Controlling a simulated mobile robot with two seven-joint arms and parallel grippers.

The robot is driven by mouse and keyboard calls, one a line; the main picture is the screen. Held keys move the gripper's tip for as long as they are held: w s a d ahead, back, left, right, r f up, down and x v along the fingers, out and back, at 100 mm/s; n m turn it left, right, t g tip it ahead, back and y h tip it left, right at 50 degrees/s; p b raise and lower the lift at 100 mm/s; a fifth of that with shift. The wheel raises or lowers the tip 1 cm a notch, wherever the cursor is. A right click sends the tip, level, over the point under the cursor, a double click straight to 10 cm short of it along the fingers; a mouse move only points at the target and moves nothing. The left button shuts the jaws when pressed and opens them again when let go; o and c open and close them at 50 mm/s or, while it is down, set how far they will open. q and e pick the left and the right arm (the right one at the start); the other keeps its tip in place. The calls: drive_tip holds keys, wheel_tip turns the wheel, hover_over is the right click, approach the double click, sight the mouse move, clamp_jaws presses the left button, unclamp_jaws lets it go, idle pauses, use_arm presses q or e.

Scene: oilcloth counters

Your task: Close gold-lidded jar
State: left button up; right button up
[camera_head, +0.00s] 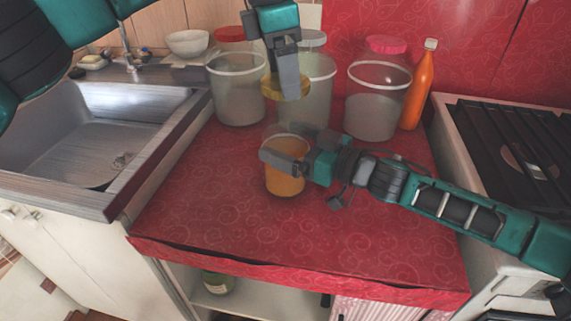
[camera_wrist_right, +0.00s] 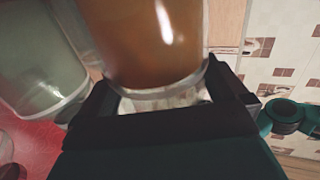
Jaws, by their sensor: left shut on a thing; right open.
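The jar (camera_head: 285,182), clear with orange-brown contents, stands upright on the red counter. No lid shows on its top, though my right gripper partly hides its upper part. The gold lid (camera_head: 269,88) is up behind and above the jar, apart from it. My left gripper (camera_head: 290,92) is shut on the gold lid, pointing down. My right gripper (camera_head: 284,160) reaches in from the right at the jar's upper side and is open. In the right wrist view the jar (camera_wrist_right: 145,40) stands between the open fingers of my right gripper (camera_wrist_right: 172,95); contact is unclear.
Large clear canisters stand behind: a left one (camera_head: 237,98), a middle one (camera_head: 319,90) behind the lid, and a right one (camera_head: 374,105). An orange bottle (camera_head: 419,88) is beside them. The sink (camera_head: 90,140) is left, the stove (camera_head: 520,150) right. The front red counter (camera_head: 300,235) is clear.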

drive_tip(key=c, duration=1.1)
use_arm(q)
drive_tip(key=shift+f, duration=2.5)
drive_tip(key=shift+f, duration=0.9)
drive_tip(key=shift+f, duration=0.5)
